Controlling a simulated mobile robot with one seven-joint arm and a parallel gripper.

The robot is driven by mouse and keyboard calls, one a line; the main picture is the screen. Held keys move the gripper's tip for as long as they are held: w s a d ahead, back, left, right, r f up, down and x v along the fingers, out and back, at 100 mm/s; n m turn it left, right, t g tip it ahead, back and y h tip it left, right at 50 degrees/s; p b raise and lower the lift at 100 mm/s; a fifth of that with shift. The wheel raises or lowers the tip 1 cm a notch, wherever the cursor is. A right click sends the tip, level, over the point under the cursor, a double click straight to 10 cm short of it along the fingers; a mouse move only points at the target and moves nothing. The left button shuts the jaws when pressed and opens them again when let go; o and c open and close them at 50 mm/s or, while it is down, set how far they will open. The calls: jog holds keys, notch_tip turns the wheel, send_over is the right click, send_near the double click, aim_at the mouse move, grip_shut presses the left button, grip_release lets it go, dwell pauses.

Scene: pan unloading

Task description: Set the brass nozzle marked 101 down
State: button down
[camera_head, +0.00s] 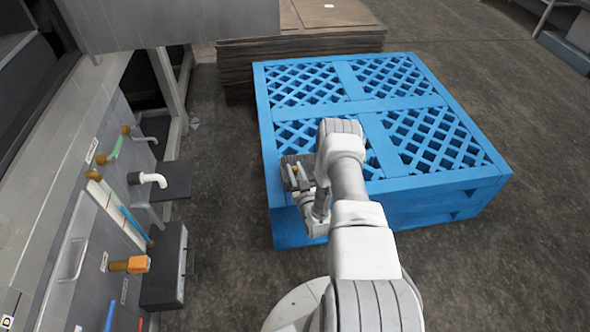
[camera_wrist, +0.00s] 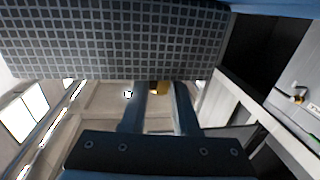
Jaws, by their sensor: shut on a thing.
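My gripper (camera_head: 297,177) is over the near left corner of the blue pallet (camera_head: 384,106). Its two fingers also show in the wrist view (camera_wrist: 160,100), shut on the brass nozzle (camera_wrist: 159,87). Only a small brass-coloured part of the nozzle shows between the fingertips, and its marking cannot be read. A dark grey gridded mat (camera_wrist: 110,35) lies right by the fingertips; part of it shows beside the gripper in the head view (camera_head: 287,186). I cannot tell whether the nozzle touches the mat.
Brown stacked sheets (camera_head: 300,50) stand behind the pallet.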

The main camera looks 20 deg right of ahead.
jog(key=shift+f, duration=0.4)
jog(key=c, duration=0.7)
grip_release()
jog(key=shift+o, duration=0.2)
